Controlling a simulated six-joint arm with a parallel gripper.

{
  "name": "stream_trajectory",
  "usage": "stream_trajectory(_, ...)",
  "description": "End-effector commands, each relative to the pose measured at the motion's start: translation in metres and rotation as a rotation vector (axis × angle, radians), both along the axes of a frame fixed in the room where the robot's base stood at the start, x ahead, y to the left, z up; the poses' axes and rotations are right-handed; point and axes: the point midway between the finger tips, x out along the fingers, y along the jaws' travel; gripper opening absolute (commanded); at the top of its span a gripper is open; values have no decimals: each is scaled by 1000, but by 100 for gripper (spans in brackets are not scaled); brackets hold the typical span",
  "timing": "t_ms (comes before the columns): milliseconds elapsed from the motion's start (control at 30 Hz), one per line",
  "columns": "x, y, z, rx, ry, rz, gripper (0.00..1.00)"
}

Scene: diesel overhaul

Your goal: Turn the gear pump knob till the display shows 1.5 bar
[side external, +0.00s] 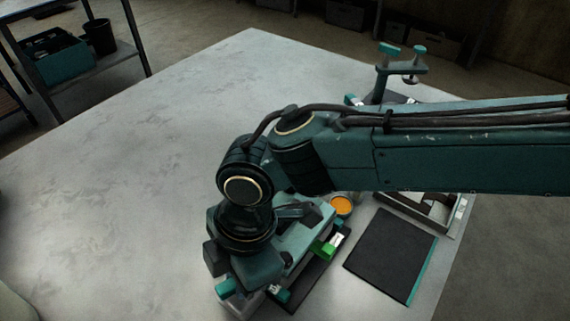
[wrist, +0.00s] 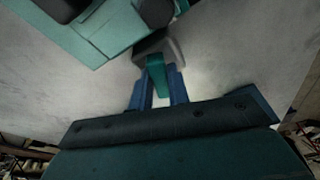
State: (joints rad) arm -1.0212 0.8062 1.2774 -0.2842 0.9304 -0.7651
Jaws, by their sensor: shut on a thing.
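The teal gear pump unit (side external: 308,240) stands on a dark base near the front of the table, partly hidden by my arm. Its body fills the upper left of the wrist view (wrist: 95,38). A small green and white panel (side external: 329,245), perhaps the display, sits on its right side; no reading is legible. In the wrist view, the two blue fingers of my gripper (wrist: 158,88) are shut on a teal knob (wrist: 156,73), which joins a grey part of the unit. In the side view my wrist hides most of this contact.
An orange-topped round container (side external: 341,205) stands right behind the pump. A black mat (side external: 391,255) lies to its right, with a compartment tray (side external: 455,222) behind it. A teal-handled stand (side external: 403,65) is at the back right. The table's left half is clear.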

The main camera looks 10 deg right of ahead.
Motion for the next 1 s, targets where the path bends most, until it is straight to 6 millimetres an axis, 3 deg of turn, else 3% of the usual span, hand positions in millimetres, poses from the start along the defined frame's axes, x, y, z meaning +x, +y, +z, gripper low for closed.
stream_trajectory(467, 0, 0, 1, 1, -1, -49, 0)
stream_trajectory(767, -2, 0, 1, 2, -1, -273, 0)
stream_trajectory(867, -1, 0, 1, 2, -1, -273, 0)
stream_trajectory(900, -1, 0, 1, 1, -1, -272, 21)
stream_trajectory(1000, -1, 0, 1, 1, -1, -271, 21)
